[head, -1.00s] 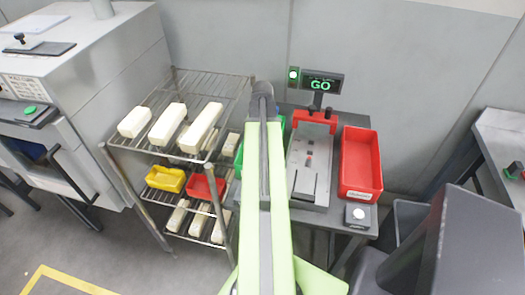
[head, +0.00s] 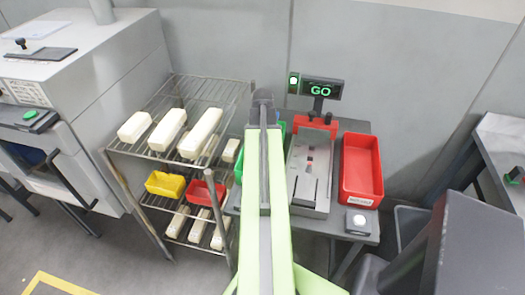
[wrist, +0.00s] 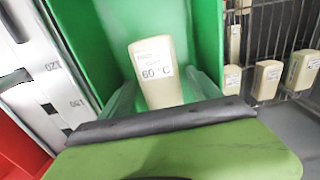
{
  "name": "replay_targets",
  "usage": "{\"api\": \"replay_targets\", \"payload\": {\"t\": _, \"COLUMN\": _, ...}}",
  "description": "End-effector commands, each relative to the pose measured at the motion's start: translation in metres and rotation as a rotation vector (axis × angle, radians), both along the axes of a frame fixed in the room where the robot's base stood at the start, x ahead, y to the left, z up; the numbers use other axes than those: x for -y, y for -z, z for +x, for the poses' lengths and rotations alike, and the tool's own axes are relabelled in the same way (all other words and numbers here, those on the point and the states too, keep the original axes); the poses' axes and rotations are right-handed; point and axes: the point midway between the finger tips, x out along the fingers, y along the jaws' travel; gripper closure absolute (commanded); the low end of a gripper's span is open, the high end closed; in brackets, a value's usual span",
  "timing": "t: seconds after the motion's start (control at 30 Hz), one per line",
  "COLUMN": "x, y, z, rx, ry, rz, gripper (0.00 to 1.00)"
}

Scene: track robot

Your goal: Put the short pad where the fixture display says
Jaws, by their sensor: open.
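The fixture display (head: 321,89) reads "GO" in green, with a lit green lamp beside it. Below it is the grey fixture (head: 311,175) with a red clamp at its back; no pad shows on it. The green bin (wrist: 105,22) fills the middle of the wrist view; in the head view my arm hides most of it. A cream pad (wrist: 152,60) labelled 60 °C is in the bin. My gripper (wrist: 163,92) is open, its fingers on either side of this pad's near part. The pad's full length is hidden.
A red bin (head: 361,170) stands right of the fixture, with a white button (head: 358,221) in front. The wire rack (head: 165,152) at left holds several cream pads, a yellow bin (head: 166,183) and a small red bin (head: 205,190).

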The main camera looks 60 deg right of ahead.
Motion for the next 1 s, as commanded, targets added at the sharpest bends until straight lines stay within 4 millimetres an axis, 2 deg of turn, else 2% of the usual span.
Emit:
{"api": "replay_targets", "payload": {"t": 0.17, "x": 0.000, "y": -0.030, "z": 0.000, "rx": 0.000, "ry": 0.000, "rz": 0.000, "gripper": 0.28}}
{"api": "replay_targets", "payload": {"t": 0.5, "x": 0.000, "y": -0.104, "z": 0.000, "rx": 0.000, "ry": 0.000, "rz": 0.000, "gripper": 0.28}}
{"api": "replay_targets", "payload": {"t": 0.6, "x": 0.000, "y": -0.117, "z": 0.000, "rx": 0.000, "ry": 0.000, "rz": 0.000, "gripper": 0.28}}
{"api": "replay_targets", "payload": {"t": 0.7, "x": 0.000, "y": -0.122, "z": 0.000, "rx": 0.000, "ry": 0.000, "rz": 0.000, "gripper": 0.28}}
{"api": "replay_targets", "payload": {"t": 1.0, "x": 0.000, "y": -0.119, "z": 0.000, "rx": 0.000, "ry": 0.000, "rz": 0.000, "gripper": 0.28}}
